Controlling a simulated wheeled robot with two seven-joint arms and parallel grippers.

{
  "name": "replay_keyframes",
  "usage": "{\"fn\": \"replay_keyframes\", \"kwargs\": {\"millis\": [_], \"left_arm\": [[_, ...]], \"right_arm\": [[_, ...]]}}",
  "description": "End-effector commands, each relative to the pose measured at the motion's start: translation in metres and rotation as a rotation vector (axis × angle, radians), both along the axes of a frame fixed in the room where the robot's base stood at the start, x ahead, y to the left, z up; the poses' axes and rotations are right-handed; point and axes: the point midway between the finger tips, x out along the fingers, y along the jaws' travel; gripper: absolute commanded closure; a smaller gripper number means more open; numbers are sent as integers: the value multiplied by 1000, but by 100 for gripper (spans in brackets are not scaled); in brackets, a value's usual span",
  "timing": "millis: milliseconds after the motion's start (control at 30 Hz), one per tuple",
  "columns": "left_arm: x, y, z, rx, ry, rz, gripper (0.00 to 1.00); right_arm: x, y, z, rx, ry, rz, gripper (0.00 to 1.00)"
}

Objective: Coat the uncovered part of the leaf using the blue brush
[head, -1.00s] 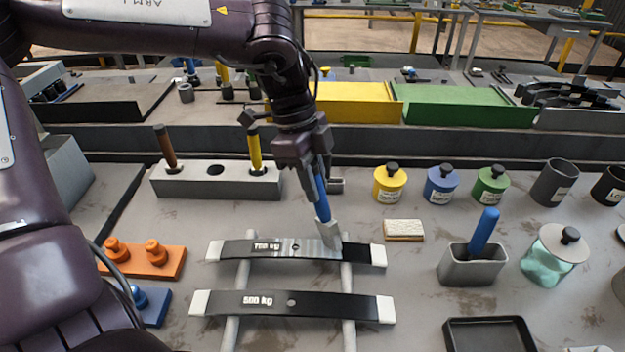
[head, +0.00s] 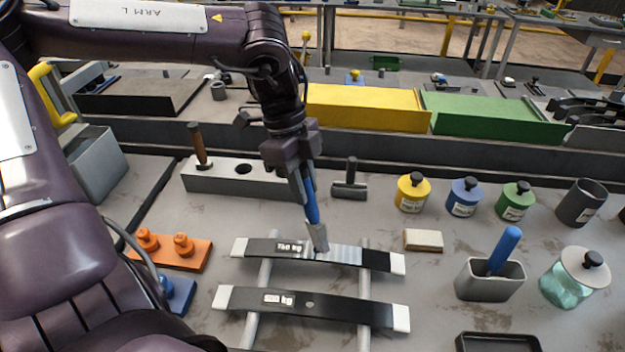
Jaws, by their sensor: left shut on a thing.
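My left gripper (head: 306,178) is shut on the blue brush (head: 311,205), which is tilted slightly with its grey head down at the upper leaf (head: 379,259). The brush head meets the leaf near its middle, just right of the white label. The brush hides a little of the upper leaf. My right gripper is out of view.
A grey block (head: 215,182) with a brown handle stands behind. Yellow (head: 411,194), blue (head: 464,198) and green (head: 515,202) jars stand at the right. A grey cup (head: 489,284) holds a blue handle.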

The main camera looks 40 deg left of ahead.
Motion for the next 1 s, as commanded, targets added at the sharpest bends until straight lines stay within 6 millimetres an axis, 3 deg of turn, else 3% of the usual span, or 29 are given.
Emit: {"fn": "replay_keyframes", "kwargs": {"millis": [333, 833, 1000], "left_arm": [[0, 0, 4, 0, 0, 0, 99], [2, -2, 53, 1, 0, 1, 99], [2, -3, 61, 0, 0, 1, 99]], "right_arm": [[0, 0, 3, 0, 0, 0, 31], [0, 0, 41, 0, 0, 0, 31], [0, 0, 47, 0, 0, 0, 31]]}}
